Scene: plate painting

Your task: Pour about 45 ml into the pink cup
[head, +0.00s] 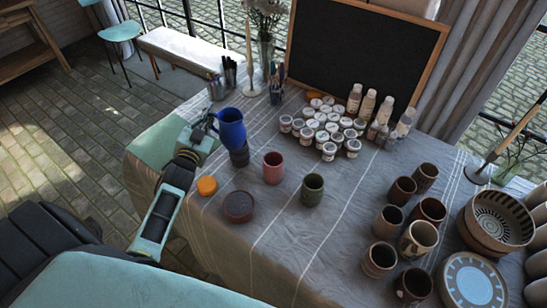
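The pink cup (273,169) stands upright on the cloth-covered table, left of the green cup (312,190); its inside looks dark and I cannot tell what it holds. A blue jug (231,130) is to the upper left of the pink cup, apart from it and nearly upright. My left gripper (208,126) is at the jug's handle side and appears shut on the handle; the fingertips are partly hidden. A dark cup (239,156) shows just below the jug, its top hidden by it. My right gripper is not in view.
An orange round piece (207,186) and a dark round dish (238,207) lie near my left forearm. Several paint jars (320,125) and bottles stand behind. Brown cups (418,239), a patterned bowl (495,222) and a blue plate (472,283) fill the right. The front middle cloth is clear.

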